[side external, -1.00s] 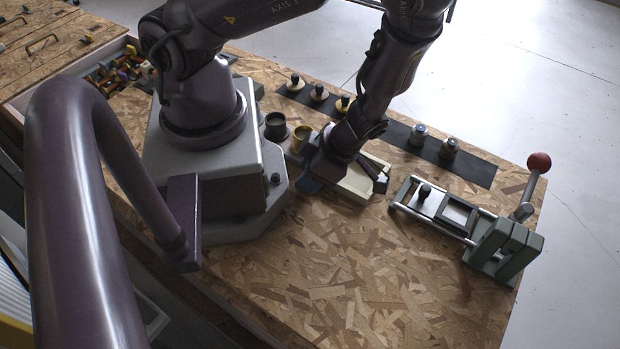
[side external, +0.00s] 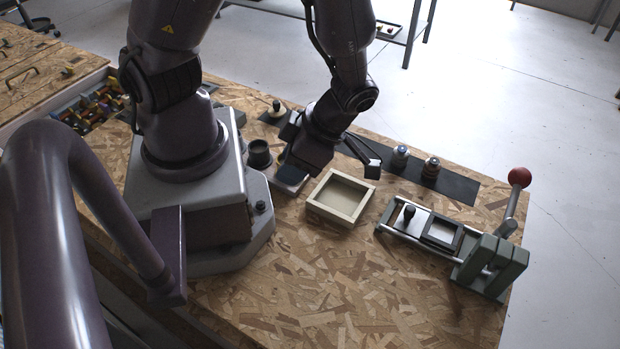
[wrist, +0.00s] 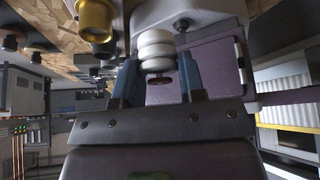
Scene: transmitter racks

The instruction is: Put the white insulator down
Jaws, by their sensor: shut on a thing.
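The white insulator (wrist: 157,48), a ribbed round piece with a dark stub at its near end, sits between the two blue fingers of my gripper (wrist: 160,78) in the wrist view. The fingers close on it from both sides. In the side external view my gripper (side external: 290,172) is low over the bench beside my base, left of the cream open box. The insulator is hidden behind my gripper there. I cannot tell whether it touches a surface below.
The cream box (side external: 315,207) looks empty. A dark cup (side external: 260,153) stands left of my gripper; a brass cup (wrist: 95,18) shows in the wrist view. Several knobbed parts stand on a black strip (side external: 455,185) behind. A press with a red-ball lever (side external: 519,177) stands right. The front bench is clear.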

